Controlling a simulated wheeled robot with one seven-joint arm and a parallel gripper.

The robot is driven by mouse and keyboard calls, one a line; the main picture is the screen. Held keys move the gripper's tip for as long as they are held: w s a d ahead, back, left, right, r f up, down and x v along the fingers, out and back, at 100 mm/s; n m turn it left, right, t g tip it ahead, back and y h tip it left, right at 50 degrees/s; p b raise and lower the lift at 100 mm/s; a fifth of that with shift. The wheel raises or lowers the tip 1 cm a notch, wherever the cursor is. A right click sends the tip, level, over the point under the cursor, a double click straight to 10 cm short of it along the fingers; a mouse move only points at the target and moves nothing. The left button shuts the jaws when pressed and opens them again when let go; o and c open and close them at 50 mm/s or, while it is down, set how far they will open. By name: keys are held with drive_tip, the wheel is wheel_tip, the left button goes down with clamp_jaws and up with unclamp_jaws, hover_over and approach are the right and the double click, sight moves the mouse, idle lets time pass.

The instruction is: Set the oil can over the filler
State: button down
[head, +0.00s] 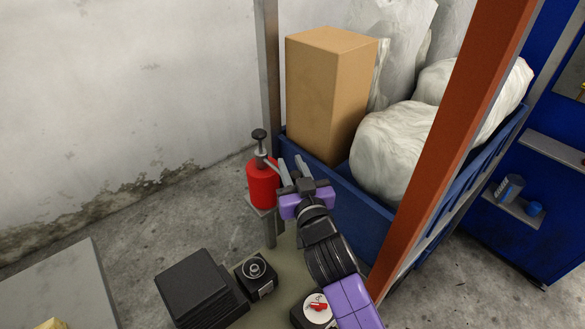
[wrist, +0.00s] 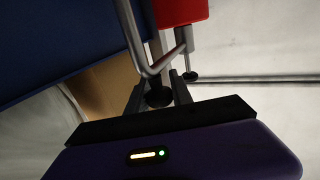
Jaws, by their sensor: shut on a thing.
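The oil can (head: 263,184) is red and upright, with a grey handle and a black knob on top. It is at or just above a small grey plate on a post (head: 268,232); I cannot tell whether it touches. My gripper (head: 291,170) is at the can's right side, shut on its handle. In the wrist view the can's red body (wrist: 180,10) is cut off at the top edge, and the grey bar handle runs down to my fingertips (wrist: 158,88). A black block with a round metal ring (head: 255,268), which looks like the filler, is below the can.
A ribbed black block (head: 198,287) stands left of the ringed block. A round part with a red piece (head: 317,307) is near my arm. A blue bin (head: 345,200) holds a cardboard box (head: 325,90) and white bags. An orange post (head: 450,150) rises at right.

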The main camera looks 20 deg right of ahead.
drive_tip(key=shift+s+a+f+m+g+h+b, duration=0.2)
drive_tip(key=shift+a+m+h+b, duration=0.35)
drive_tip(key=shift+b, duration=1.05)
drive_tip(key=shift+s+a+f+m+g+h+b, duration=0.1)
drive_tip(key=shift+a+f+m+h+b, duration=0.15)
drive_tip(key=shift+h+b, duration=0.95)
drive_tip(key=w+a+m+g+h+b, duration=0.1)
drive_tip(key=a+m+g+h+b, duration=0.7)
drive_tip(key=b, duration=0.7)
drive_tip(key=shift+a+r+m+h+b, duration=0.2)
drive_tip(key=shift+r+m+h+b, duration=0.3)
drive_tip(key=shift+h, duration=0.65)
drive_tip(key=c, duration=1.2)
unclamp_jaws()
drive_tip(key=shift+o, duration=0.2)
drive_tip(key=shift+a, duration=0.1)
drive_tip(key=v, duration=0.7)
drive_tip(key=shift+a+p, duration=0.3)
drive_tip(key=shift+p, duration=0.15)
